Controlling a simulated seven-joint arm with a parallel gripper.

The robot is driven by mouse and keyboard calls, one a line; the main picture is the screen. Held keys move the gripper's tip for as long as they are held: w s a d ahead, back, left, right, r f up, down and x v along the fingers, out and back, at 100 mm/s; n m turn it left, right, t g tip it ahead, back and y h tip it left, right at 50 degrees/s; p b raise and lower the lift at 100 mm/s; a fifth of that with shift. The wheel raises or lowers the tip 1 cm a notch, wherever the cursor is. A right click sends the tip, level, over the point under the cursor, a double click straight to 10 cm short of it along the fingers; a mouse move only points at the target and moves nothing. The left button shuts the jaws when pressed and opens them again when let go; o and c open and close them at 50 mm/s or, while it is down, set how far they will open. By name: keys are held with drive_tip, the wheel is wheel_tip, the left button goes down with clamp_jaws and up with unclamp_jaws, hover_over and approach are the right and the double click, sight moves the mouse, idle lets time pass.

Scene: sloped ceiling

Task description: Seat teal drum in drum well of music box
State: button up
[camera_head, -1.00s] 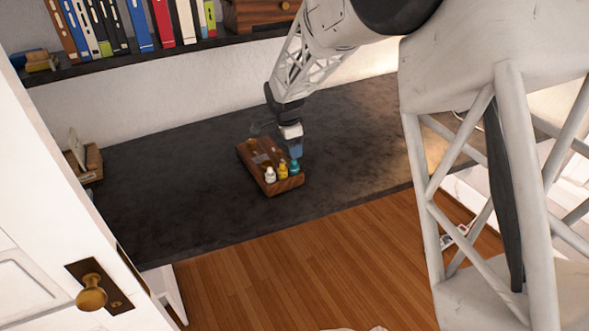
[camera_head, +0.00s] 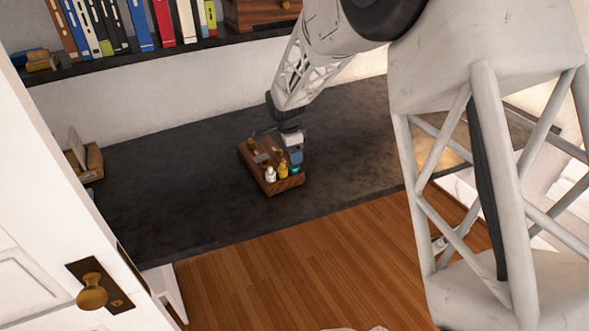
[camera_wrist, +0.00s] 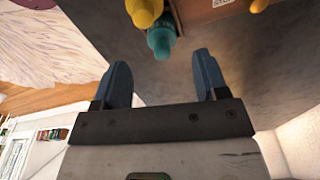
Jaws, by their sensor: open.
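The music box (camera_head: 256,172) is a brown wooden box on the dark counter. The teal drum (camera_head: 295,169) stands at its near right edge, beside a yellow drum (camera_head: 283,170) and a white drum (camera_head: 270,174). My gripper (camera_head: 296,157) is just above the teal drum in the head view and partly covers it. In the wrist view the teal drum (camera_wrist: 161,42) lies beyond the gap between my open blue fingers (camera_wrist: 160,80), with the yellow drum (camera_wrist: 145,12) next to it. Nothing is between the fingers. I cannot make out the drum well.
The dark counter (camera_head: 200,170) is clear around the box. A small wooden holder (camera_head: 84,160) stands at its far left. A shelf of books (camera_head: 140,25) runs above the back wall. A white door (camera_head: 50,230) is at the left.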

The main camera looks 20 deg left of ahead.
drive_tip(key=shift+w+d+f, duration=0.1)
drive_tip(key=shift+w+f, duration=0.05)
drive_tip(key=shift+f, duration=1.15)
drive_tip(key=shift+w+d+f, duration=0.1)
drive_tip(key=shift+w+f, duration=0.05)
drive_tip(key=shift+f, duration=1.1)
drive_tip(key=c, duration=1.1)
drive_tip(key=shift+o, duration=0.2)
drive_tip(key=shift+r, duration=0.2)
drive_tip(key=shift+r, duration=0.55)
wheel_tip(320, 180, up, 2)
drive_tip(key=s+d, duration=0.4)
drive_tip(key=s, duration=0.3)
drive_tip(key=s+d+r, duration=0.1)
drive_tip(key=s+d, duration=0.2)
drive_tip(key=s, duration=0.4)
drive_tip(key=shift+d+r, duration=0.25)
drive_tip(key=shift+d, duration=0.1)
